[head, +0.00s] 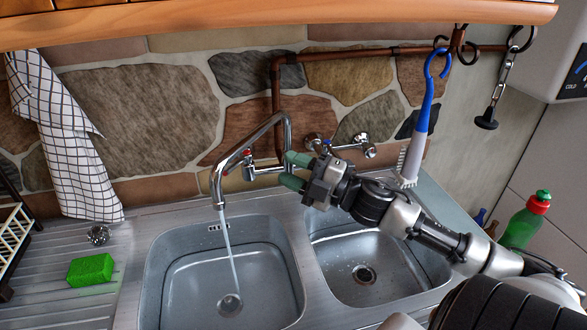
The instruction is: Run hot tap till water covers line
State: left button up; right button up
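The mixer tap's spout (216,186) arches over the left basin (181,244). A stream of water (229,248) runs from it to near the drain (230,305). My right gripper (294,171) has green fingertips, spread apart, in front of the mixer between the two handles. Nothing shows held in it; contact with the tap cannot be told. My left gripper is out of view.
The right basin (345,285) lies below my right arm. A green sponge (91,270) and a metal scourer (98,235) lie on the left drainboard. A blue-and-white brush (418,130) hangs at the right, near my wrist. A green bottle (525,222) stands far right.

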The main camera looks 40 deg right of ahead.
aim_at(247, 156)
jog(key=k+l, duration=0.7)
jog(key=k, duration=0.15)
